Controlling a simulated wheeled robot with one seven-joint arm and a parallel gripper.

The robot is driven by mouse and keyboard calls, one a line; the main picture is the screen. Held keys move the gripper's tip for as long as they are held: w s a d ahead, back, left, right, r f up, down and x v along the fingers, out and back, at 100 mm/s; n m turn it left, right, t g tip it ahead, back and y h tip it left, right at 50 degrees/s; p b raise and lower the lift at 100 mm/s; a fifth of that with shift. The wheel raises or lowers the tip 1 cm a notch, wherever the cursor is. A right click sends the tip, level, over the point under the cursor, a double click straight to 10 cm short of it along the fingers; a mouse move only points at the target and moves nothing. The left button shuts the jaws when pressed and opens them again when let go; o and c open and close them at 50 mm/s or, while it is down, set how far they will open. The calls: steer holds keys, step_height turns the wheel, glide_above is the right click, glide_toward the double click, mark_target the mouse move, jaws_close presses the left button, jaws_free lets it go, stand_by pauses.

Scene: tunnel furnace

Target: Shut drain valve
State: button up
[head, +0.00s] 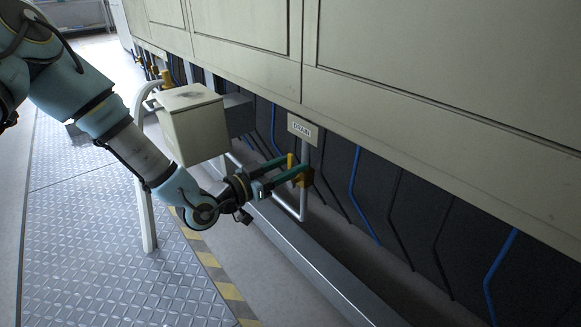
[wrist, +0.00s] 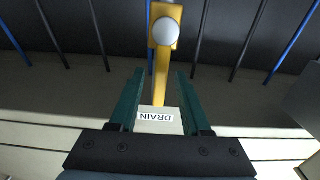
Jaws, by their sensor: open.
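The drain valve has a brass-yellow body (head: 304,178) on a grey vertical pipe (head: 305,150) under a "DRAIN" label (head: 301,129). Its yellow lever (head: 291,160) points up toward the label. In the wrist view, which is upside down, the lever (wrist: 161,75) runs from a round grey hub (wrist: 166,32) to the label (wrist: 156,117). My gripper (head: 292,166) reaches in from the left, its green fingers at the valve. In the wrist view my gripper (wrist: 159,74) is open, with one finger on each side of the lever and visible gaps. Contact is not visible.
A beige box (head: 191,124) on a post stands left of the valve, close to my arm. The beige furnace panel (head: 440,90) overhangs the valve. Blue and dark pipes (head: 356,190) line the wall behind. A metal rail (head: 320,265) runs along the floor below.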

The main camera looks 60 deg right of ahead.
jaws_close()
stand_by(0.4)
stand_by(1.1)
